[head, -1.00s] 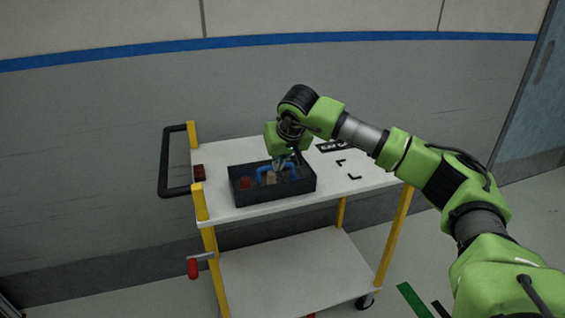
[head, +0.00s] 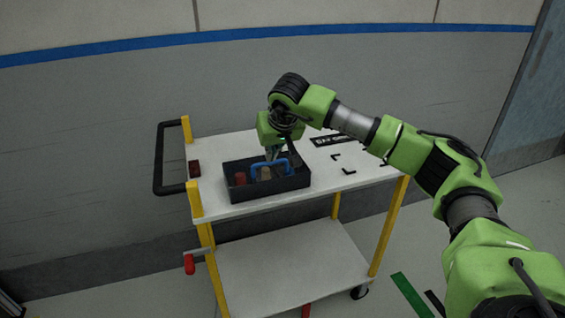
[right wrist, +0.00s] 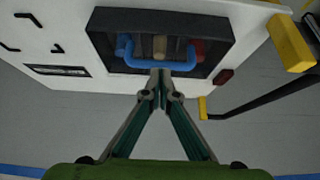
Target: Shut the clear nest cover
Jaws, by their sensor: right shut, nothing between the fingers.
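A black open-topped tray (head: 283,190) stands on the cart, and a blue bar-shaped handle (head: 287,163) spans part of it. I cannot make out a clear cover pane or how far it stands open. My right gripper (head: 272,155) points down over the tray at the handle. In the right wrist view its fingertips (right wrist: 160,76) are together and empty, close by the middle of the blue handle (right wrist: 180,66); I cannot tell if they touch it. A red part (head: 240,179) and a tan part (head: 265,174) show in the tray. My left gripper is not in view.
The white cart top (head: 230,208) has free room to the right of the tray, with black corner marks (head: 347,171) and a printed label (head: 333,140). A small dark red block (head: 194,168) lies left of the tray. A black push handle (head: 160,158) is at the left end.

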